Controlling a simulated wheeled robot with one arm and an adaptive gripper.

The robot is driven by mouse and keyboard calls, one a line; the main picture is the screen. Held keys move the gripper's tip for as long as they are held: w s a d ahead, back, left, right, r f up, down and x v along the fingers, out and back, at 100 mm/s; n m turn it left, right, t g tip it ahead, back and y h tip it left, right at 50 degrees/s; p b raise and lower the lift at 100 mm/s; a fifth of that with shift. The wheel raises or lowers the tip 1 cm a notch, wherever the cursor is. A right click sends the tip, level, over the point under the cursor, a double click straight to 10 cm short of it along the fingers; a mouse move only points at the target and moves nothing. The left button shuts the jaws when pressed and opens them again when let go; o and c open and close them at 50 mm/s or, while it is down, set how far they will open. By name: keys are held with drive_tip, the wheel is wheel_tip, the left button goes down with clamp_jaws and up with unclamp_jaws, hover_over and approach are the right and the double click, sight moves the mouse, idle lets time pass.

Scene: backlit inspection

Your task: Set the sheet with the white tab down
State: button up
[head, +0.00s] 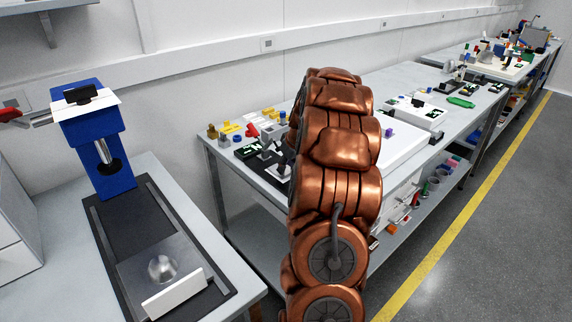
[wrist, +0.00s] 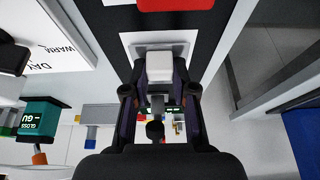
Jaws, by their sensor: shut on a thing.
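The sheet's white tab (wrist: 160,65) is between the two dark fingers of my gripper (wrist: 160,77) in the wrist view. The gripper is shut on it. A thin grey strip, perhaps the edge of the sheet, shows just beyond the tab; the rest of the sheet is hidden or seen edge-on. Behind it is a dark surface with a white rectangle (wrist: 132,42) on it. I cannot tell whether the sheet touches that surface. In the head view my copper-coloured arm covers the middle, and the gripper and sheet are not visible.
A blue press-like stand (head: 90,130) is on the left table, with a metal plate (head: 150,262) and white block (head: 173,294) before it. The long bench (head: 400,75) behind my arm holds many small parts. A teal box (wrist: 38,120) and a lettered white panel (wrist: 62,35) are left of my gripper.

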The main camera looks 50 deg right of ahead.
drive_tip(key=shift+f+b, duration=0.3)
drive_tip(key=o, duration=0.9)
drive_tip(key=shift+r, duration=0.1)
drive_tip(key=shift+r, duration=0.1)
drive_tip(key=b+v, duration=0.2)
drive_tip(key=v, duration=1)
drive_tip(key=s+a+f+n+g+y, duration=0.1)
drive_tip(key=s+a+g+y, duration=0.2)
drive_tip(key=a, duration=2.5)
drive_tip(key=s+a+f+g+h, duration=0.1)
drive_tip(key=s+a, duration=0.3)
drive_tip(key=s, duration=0.4)
drive_tip(key=s+a+f+g, duration=0.1)
drive_tip(key=s+a+f, duration=0.2)
drive_tip(key=s+a, duration=0.2)
drive_tip(key=s+a+f+g+h, duration=0.1)
drive_tip(key=s+a, duration=0.4)
drive_tip(key=s, duration=0.6)
drive_tip(key=shift+a+f+h, duration=0.1)
drive_tip(key=shift+f+h, duration=0.2)
drive_tip(key=shift+f, duration=0.55)
